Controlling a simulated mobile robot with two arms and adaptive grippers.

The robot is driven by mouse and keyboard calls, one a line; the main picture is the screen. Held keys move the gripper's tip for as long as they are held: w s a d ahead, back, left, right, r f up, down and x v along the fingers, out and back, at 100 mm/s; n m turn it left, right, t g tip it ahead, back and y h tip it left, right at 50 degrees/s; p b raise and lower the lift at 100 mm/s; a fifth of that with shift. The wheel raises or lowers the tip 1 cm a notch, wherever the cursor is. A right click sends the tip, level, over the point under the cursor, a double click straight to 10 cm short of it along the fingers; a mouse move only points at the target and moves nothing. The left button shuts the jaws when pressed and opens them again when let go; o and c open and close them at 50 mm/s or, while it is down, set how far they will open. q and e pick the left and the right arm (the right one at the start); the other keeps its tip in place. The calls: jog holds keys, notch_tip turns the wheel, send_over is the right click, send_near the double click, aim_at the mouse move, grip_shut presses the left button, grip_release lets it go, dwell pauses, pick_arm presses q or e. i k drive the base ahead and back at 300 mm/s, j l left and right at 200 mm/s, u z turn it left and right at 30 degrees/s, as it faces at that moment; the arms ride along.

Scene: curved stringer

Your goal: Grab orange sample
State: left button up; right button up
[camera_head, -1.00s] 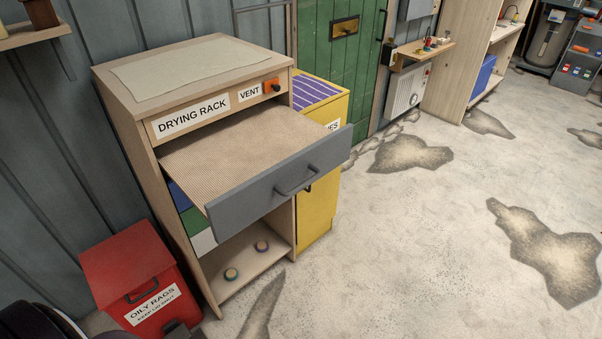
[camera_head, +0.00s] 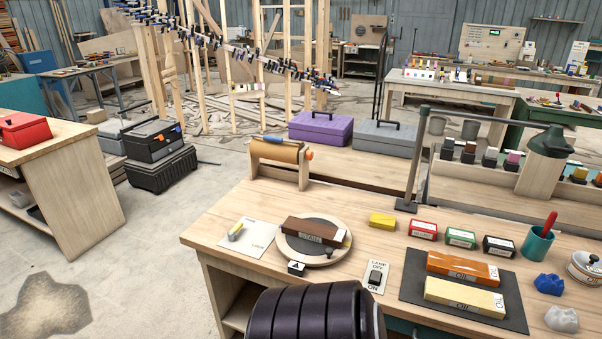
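No piece in view is clearly marked as the orange sample. An orange-brown block (camera_head: 463,267) lies on a dark mat (camera_head: 415,290) on the workbench, behind a pale yellow block (camera_head: 464,297). A dark ribbed part of my own body rises at the bottom centre. Neither of my grippers is in view.
The workbench (camera_head: 215,225) fills the front right, holding a round board (camera_head: 290,243), several small boxes and a teal cup (camera_head: 537,244). Open floor (camera_head: 150,255) lies between this bench and the left bench (camera_head: 75,170).

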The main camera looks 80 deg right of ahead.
aim_at(469, 269)
jog(key=z, duration=3.8)
jog(key=u, duration=0.3)
jog(key=l+u, duration=0.7)
jog(key=l, duration=0.15)
jog(key=k+l+u, duration=0.15)
jog(key=l+u, duration=0.15)
